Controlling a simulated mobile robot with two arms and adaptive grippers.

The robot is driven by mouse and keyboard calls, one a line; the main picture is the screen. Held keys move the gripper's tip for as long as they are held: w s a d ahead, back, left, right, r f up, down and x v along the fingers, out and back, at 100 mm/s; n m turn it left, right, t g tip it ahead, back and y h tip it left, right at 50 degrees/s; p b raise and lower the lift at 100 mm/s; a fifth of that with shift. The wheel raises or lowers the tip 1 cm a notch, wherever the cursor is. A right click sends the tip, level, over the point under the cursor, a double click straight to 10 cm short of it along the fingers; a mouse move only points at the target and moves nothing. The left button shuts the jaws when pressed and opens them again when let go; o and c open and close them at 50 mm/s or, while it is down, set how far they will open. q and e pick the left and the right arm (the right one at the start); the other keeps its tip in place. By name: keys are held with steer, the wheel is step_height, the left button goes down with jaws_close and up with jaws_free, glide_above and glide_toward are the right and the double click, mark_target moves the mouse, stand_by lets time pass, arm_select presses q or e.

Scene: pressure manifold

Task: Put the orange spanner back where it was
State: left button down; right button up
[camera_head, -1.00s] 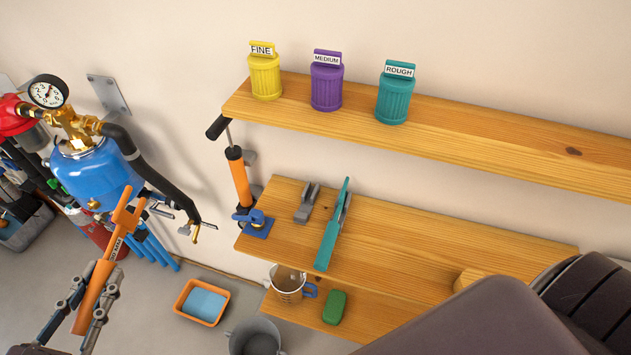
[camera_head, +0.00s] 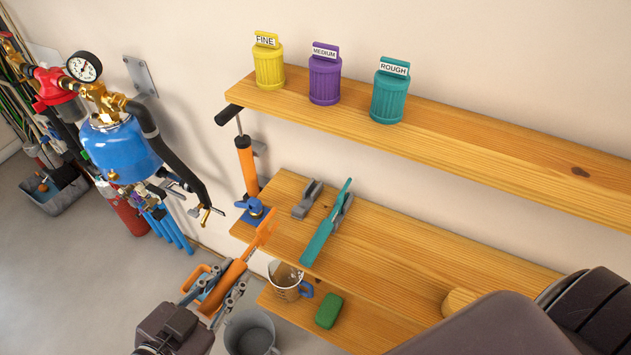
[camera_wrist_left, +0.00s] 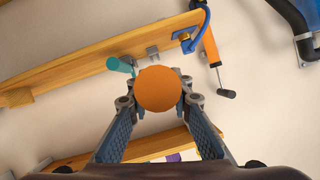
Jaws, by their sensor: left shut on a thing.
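The orange spanner (camera_head: 229,279) is in my left gripper (camera_head: 213,292), which is shut on its handle. In the head view its head points up and right, in front of the left end of the middle shelf (camera_head: 375,245). In the left wrist view the round orange end of the spanner's handle (camera_wrist_left: 160,89) sits between the fingers of my left gripper (camera_wrist_left: 160,105). A teal tool (camera_head: 325,225) rests in a grey holder on the middle shelf. A second grey holder (camera_head: 306,200) to its left is empty. My right gripper does not show.
Yellow, purple and teal bins stand on the upper shelf (camera_head: 450,132). An orange pump (camera_head: 246,165) stands at the middle shelf's left end. A measuring cup (camera_head: 287,281) and green block (camera_head: 328,310) are below. A blue tank (camera_head: 120,150) with hoses is at left.

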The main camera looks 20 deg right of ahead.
arm_select(q)
steer(key=shift+w+d+r, duration=0.1)
steer(key=shift+w+d, duration=0.05)
steer(key=shift+w, duration=0.05)
steer(key=w+d+p, duration=0.1)
steer(key=w+d, duration=0.3)
steer(key=d, duration=0.1)
steer(key=w+d+f+p, duration=0.1)
steer(key=w+d+p, duration=0.1)
steer(key=w+d, duration=0.2)
steer(key=w+d+f+p, duration=0.1)
steer(key=w+d+p, duration=0.1)
steer(key=w+d, duration=0.2)
steer(key=shift+d, duration=1.15)
step_height(320, 180, down, 4)
steer(key=shift+s+a+r+p, duration=0.15)
steer(key=shift+r+p, duration=0.05)
steer(key=shift+p, duration=0.15)
steer(key=shift+f+p, duration=0.3)
steer(key=shift+f, duration=0.05)
steer(key=shift+f+p, duration=0.15)
steer(key=shift+p, duration=0.25)
